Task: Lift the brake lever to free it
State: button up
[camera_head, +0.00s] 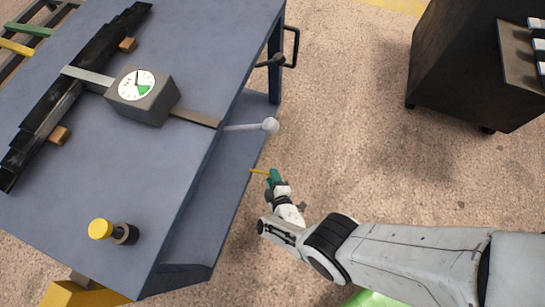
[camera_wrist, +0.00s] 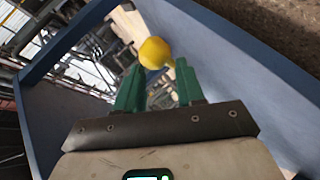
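My gripper (camera_head: 262,173) has green fingers and is low beside the right side of the blue bench. In the wrist view my gripper (camera_wrist: 160,72) is open, with a clear gap between its fingers. A yellow rounded knob (camera_wrist: 154,52) shows at the fingertips, in line with the gap; I cannot tell whether it touches them. In the head view a thin yellow bar (camera_head: 258,171) sticks out left of the fingers. It looks like the brake lever, but its mount is hidden. A grey lever with a ball end (camera_head: 270,125) juts from the bench edge above my gripper.
The blue bench (camera_head: 75,190) carries a dial gauge box (camera_head: 140,93), a dark leaf spring (camera_head: 75,85) and a yellow-topped knob (camera_head: 101,229). A black handle (camera_head: 292,47) is on its far end. A dark cabinet (camera_head: 465,60) stands right. Floor between is clear.

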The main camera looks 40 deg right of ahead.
jog(key=s+a+r+p, duration=0.3)
jog(key=s+r+p, duration=0.1)
jog(key=s+p, duration=0.1)
jog(key=shift+s+r, duration=0.15)
jog(key=shift+r, duration=0.1)
dwell(0.6)
dwell(0.4)
jog(key=p+v, duration=0.5)
jog(key=v, duration=0.5)
jog(key=shift+s, duration=0.35)
jog(key=shift+o, duration=0.3)
jog(key=shift+r, duration=0.15)
